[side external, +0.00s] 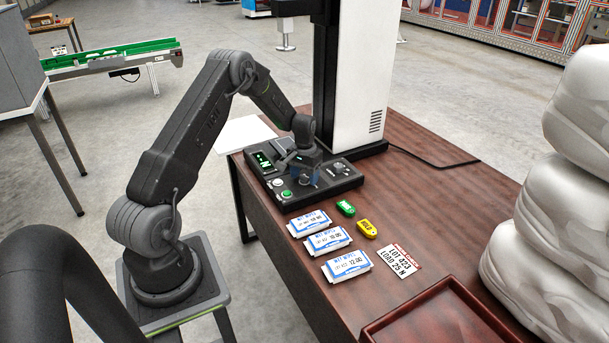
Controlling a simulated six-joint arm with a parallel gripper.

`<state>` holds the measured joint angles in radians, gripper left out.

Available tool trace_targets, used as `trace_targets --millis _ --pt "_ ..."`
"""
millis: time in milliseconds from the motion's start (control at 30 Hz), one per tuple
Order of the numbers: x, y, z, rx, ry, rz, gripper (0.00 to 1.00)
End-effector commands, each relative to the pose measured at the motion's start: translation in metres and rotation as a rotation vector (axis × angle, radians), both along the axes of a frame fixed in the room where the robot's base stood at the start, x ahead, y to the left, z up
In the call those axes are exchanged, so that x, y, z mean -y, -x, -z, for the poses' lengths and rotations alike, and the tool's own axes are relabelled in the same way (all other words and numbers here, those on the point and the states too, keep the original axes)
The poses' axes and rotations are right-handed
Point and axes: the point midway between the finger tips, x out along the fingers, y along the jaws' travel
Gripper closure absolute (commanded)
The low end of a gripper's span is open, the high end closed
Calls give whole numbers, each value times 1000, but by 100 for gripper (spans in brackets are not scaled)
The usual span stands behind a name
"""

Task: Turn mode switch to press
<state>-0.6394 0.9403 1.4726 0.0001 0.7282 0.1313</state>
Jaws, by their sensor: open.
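A black control panel (318,188) lies on the front left part of the brown table. It has a small display with green characters (262,160), a green button (286,194) and a pale button (277,182) on its left side. The mode switch cannot be made out for certain.
A tall white machine column (352,80) stands behind the panel. Several blue-white packs (328,240), a green tag (346,208), a yellow tag (366,229) and a label card (398,261) lie in front. A red-brown tray (440,315) and stacked pale sacks (555,220) are at right.

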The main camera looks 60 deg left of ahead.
Motion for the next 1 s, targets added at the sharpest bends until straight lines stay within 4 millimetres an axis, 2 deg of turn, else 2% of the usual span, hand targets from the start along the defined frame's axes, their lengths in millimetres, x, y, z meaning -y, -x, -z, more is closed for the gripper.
trace_targets --millis 167,500,700,833,1000 --pt "-1 -1 -14 3 -2 0 38" --pt "0 -1 -86 5 -4 0 38" --pt "0 0 -121 3 -1 0 38" --pt "0 0 -133 2 -1 0 38" --pt "0 0 -139 1 0 0 38"
